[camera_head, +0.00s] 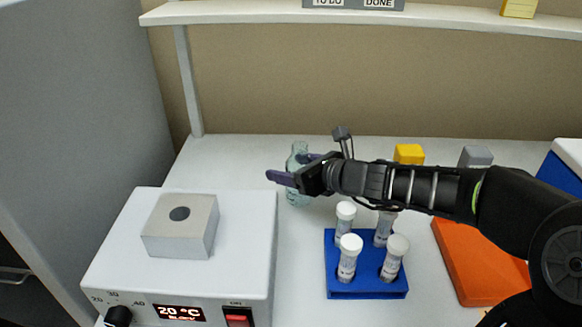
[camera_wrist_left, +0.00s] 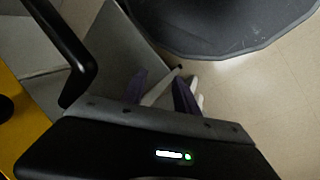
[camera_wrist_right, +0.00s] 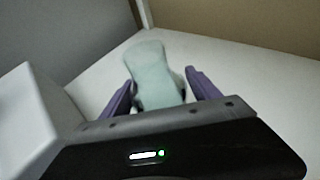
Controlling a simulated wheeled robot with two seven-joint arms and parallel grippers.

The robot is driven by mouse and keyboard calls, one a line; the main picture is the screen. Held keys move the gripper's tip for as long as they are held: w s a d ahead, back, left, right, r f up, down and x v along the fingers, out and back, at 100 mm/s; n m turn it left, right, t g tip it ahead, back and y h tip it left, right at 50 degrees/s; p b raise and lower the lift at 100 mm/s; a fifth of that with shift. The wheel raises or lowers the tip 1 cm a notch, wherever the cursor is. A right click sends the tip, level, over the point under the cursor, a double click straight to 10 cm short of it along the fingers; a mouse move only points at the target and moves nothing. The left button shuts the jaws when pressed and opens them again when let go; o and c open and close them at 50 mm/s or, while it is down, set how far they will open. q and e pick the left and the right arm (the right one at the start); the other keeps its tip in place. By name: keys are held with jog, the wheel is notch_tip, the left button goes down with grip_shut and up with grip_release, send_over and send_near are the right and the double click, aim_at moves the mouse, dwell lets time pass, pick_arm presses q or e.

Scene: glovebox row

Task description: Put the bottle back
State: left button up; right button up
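A pale green glass bottle (camera_head: 297,196) stands upright towards the back of the white bench, behind the white heater box. My right gripper (camera_head: 288,168) reaches in from the right, with one purple finger across the front of the bottle and the other behind it.
The heater box (camera_head: 110,240) with a grey block (camera_head: 181,225) stands front left. A blue rack (camera_head: 365,292) of white-capped tubes stands under my right arm. An orange case (camera_head: 475,270) is at right. A shelf (camera_head: 240,13) runs above. Bench left of the bottle is clear.

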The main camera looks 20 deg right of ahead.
jog(key=shift+o, duration=0.5)
jog(key=shift+r+p, duration=0.25)
jog(key=shift+p, duration=0.05)
jog(key=p+v, duration=0.3)
jog(key=v, duration=0.9)
jog(key=shift+d, duration=0.1)
